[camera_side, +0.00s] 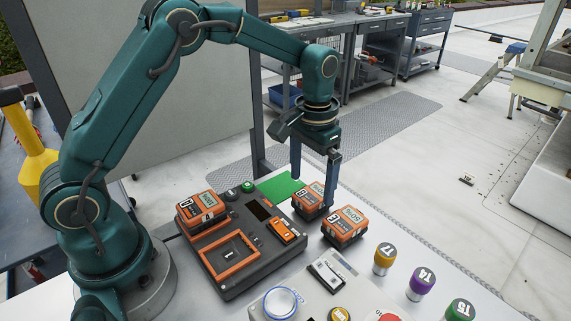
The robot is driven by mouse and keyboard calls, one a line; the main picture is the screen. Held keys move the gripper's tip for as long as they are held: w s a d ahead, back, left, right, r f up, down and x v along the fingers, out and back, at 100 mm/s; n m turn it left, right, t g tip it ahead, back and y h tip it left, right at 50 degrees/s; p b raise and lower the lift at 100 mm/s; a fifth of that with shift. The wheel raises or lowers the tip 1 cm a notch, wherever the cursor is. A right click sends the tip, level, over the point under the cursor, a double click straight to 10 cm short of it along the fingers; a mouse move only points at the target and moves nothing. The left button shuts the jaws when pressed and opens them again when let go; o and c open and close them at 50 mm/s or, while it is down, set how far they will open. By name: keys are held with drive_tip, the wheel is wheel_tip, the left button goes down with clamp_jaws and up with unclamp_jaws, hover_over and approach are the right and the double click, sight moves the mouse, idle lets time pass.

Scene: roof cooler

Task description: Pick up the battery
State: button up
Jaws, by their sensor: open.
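Three orange-and-black batteries are in view. One battery (311,204) stands at the right of the black charging unit (236,288), beside the green patch (275,187). A second battery (344,229) is just in front and to the right of it. A third battery (199,210) sits on the unit's back left corner. My gripper (314,190) points down at the first battery, its fingers open. One finger is at its far left, the other at its right, overlapping it in the picture. I cannot tell whether the fingers touch it.
An empty orange-framed slot (230,255) and a small orange device (287,231) are on the unit. A grey button panel (328,274) is in front. Yellow (383,260), purple (420,284) and green (459,311) numbered cylinders stand at the right. Workbenches are far behind.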

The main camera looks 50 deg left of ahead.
sight(311, 195)
drive_tip(key=shift+f, duration=2.3)
clamp_jaws()
drive_tip(key=shift+r, duration=0.15)
